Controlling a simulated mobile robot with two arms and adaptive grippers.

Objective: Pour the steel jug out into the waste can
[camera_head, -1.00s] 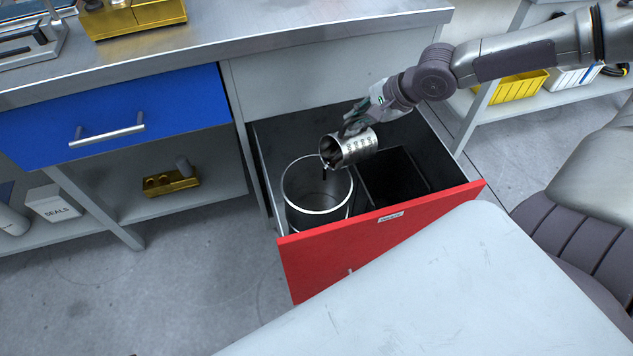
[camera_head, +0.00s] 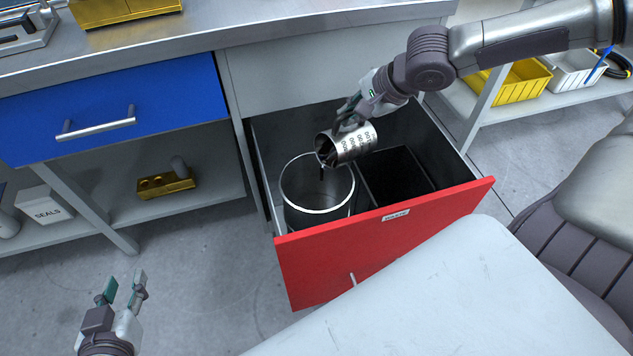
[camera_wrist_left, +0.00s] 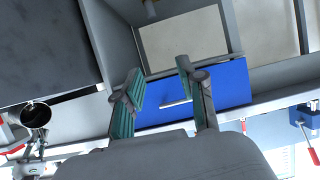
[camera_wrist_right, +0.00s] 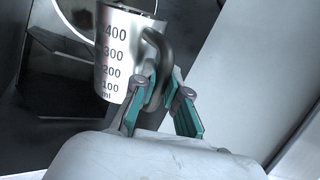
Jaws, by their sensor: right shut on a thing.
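The steel jug (camera_head: 355,143), with black millilitre marks, is tipped to the left above the waste can (camera_head: 301,211). My right gripper (camera_head: 347,120) is shut on the jug's dark handle, which also shows with the jug (camera_wrist_right: 122,55) in the right wrist view. The waste can is round, dark inside with a pale rim, and stands in the open red-fronted drawer (camera_head: 384,245). My left gripper (camera_head: 124,283) is open and empty over the floor at the lower left.
A black square bin (camera_head: 398,175) sits in the drawer to the right of the can. A blue drawer (camera_head: 110,108) is closed at left under the steel worktop (camera_head: 270,28). A white box marked SEALS (camera_head: 45,204) and a yellow block (camera_head: 165,184) are on the shelf below.

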